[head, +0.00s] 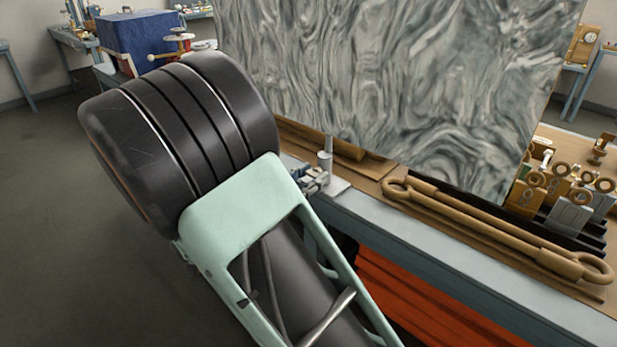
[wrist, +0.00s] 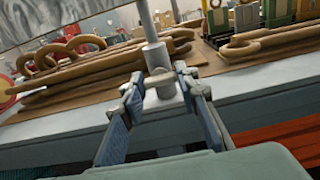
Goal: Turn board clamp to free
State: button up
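The board clamp (wrist: 158,57) looks like a grey upright post with a rounded knob low at its front. It stands at the front edge of the bench. In the head view the grey post and its base plate (head: 337,186) show just right of my gripper (head: 314,180). In the wrist view the two blue-padded fingers of my gripper (wrist: 163,88) stand apart, one on each side of the knob. A small gap shows at the left finger; contact on the right is unclear. The marbled board (head: 395,85) stands tall behind the clamp.
A brown rod with ring ends (head: 495,232) lies along the bench, right of the clamp. Several brass and grey pieces (head: 570,190) stand at the far right. An orange-red panel (head: 420,300) is below the bench. Open floor (head: 60,210) lies left.

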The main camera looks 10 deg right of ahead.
jog(key=c, duration=0.5)
jog(key=shift+c, duration=0.2)
jog(key=shift+r+p, duration=0.1)
jog(key=shift+p, duration=0.2)
jog(key=n+p, duration=0.1)
jog(key=p, duration=0.1)
jog(key=n+p, duration=0.2)
jog(key=p, duration=0.1)
jog(key=shift+r+p, duration=0.3)
jog(key=shift+p, duration=0.05)
jog(key=n+p, duration=0.4)
jog(key=p, duration=0.2)
jog(key=shift+f+n, duration=0.1)
jog(key=shift+n, duration=0.3)
jog(key=n+p, duration=0.5)
jog(key=shift+f+p, duration=0.15)
jog(key=shift+p, duration=0.2)
jog(key=shift+f+n+p, duration=0.15)
jog(key=shift+n+p, duration=1.25)
jog(key=shift+n, duration=1)
jog(key=shift+f, duration=0.1)
